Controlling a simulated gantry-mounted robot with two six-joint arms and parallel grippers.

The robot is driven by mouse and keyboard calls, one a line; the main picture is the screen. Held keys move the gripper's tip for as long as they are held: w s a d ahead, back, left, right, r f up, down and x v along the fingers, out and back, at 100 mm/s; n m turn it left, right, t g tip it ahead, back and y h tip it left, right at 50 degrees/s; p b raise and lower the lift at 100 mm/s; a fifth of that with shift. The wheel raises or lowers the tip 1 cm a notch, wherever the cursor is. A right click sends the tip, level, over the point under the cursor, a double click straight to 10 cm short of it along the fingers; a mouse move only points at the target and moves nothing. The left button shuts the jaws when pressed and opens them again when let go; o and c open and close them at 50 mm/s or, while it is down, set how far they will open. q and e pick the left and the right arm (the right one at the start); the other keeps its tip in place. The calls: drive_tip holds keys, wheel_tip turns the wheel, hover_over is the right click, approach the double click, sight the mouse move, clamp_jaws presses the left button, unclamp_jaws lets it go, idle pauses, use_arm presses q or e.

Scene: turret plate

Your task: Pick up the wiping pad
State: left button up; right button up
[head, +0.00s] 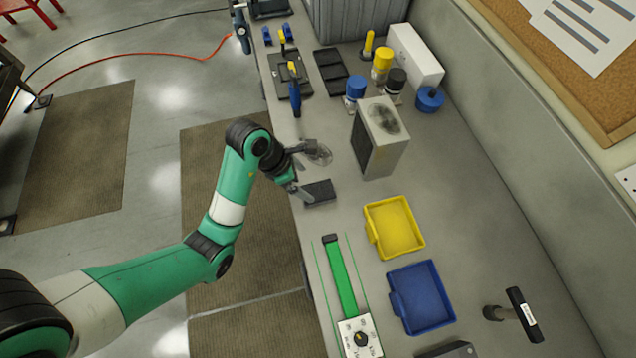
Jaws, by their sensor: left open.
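My right gripper is not in view.
A grey box with a dark smudge on top (383,119) stands right of the gripper. A yellow tray (414,249), a blue tray (440,323) and a green strip gauge (342,280) lie below. Capped bottles stand behind.

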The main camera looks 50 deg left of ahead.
sight(316, 191)
use_arm(q)
drive_tip(key=shift+b+x, duration=1.2)
drive_tip(key=shift+x, duration=0.55)
drive_tip(key=b+x, duration=0.3)
drive_tip(key=shift+d+f, duration=0.2)
drive_tip(key=shift+f, duration=0.2)
drive_tip(key=shift+w+d+f, duration=0.1)
drive_tip(key=shift+w+f, duration=0.15)
drive_tip(key=shift+f, duration=0.1)
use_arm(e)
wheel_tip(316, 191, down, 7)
use_arm(q)
drive_tip(key=shift+f+b, duration=0.2)
drive_tip(key=shift+b, duration=0.1)
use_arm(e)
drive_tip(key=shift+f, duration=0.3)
